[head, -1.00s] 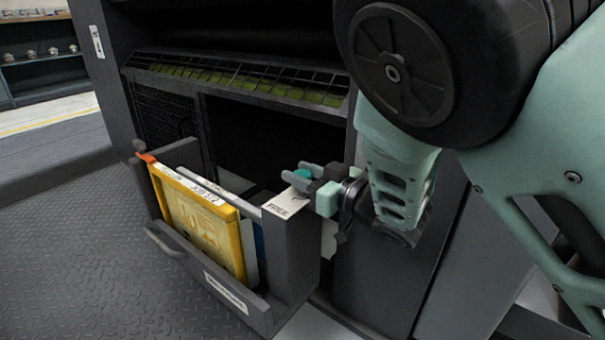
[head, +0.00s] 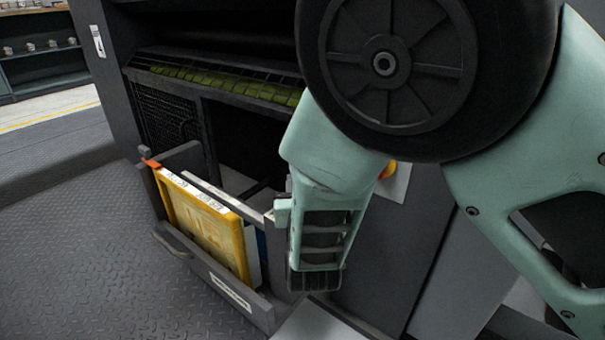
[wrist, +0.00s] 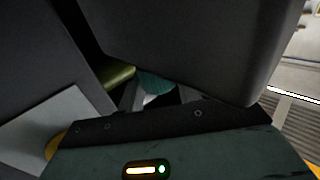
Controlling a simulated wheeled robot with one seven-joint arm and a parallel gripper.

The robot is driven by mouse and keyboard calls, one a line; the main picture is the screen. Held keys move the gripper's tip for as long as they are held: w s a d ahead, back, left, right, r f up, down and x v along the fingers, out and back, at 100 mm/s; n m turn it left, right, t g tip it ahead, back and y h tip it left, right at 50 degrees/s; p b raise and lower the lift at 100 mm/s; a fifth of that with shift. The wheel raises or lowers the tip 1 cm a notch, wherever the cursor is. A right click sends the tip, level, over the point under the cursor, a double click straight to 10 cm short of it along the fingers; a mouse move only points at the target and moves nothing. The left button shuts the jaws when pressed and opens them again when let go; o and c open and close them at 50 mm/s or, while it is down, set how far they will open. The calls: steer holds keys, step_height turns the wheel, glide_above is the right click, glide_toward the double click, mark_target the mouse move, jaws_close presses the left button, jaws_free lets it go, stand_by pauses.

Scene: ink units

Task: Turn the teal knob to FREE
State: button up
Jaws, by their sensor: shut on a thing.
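The teal knob (wrist: 153,84) shows partly in the wrist view, between the two fingers of my gripper (wrist: 158,93), which is shut on it. A large dark grey block hides part of the knob above. In the head view my own arm covers the knob, the FREE label and most of my gripper. Which way the knob points cannot be told.
An open drawer (head: 215,281) holds a yellow-framed panel (head: 205,232) and thin white panels. An orange piece (head: 151,162) sits at its left corner. A red-and-yellow button (head: 388,170) is beside my arm. Floor at left is clear.

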steer(key=m+h+p, duration=0.2)
steer(key=h, duration=0.2)
steer(key=m+g+h+p, duration=0.1)
steer(key=m+h+p, duration=0.2)
steer(key=h, duration=0.1)
steer(key=shift+a+r+m+g+h, duration=0.1)
steer(key=shift+m+g+h, duration=0.2)
steer(key=shift+m+g+h+p, duration=0.8)
steer(key=shift+m+g+h, duration=1.25)
steer(key=shift+h, duration=0.75)
steer(key=shift+m, duration=0.35)
steer(key=o, duration=1)
steer(key=shift+c, duration=0.2)
steer(key=p+v, duration=0.4)
steer(key=v, duration=1.3)
steer(key=shift+a, duration=0.3)
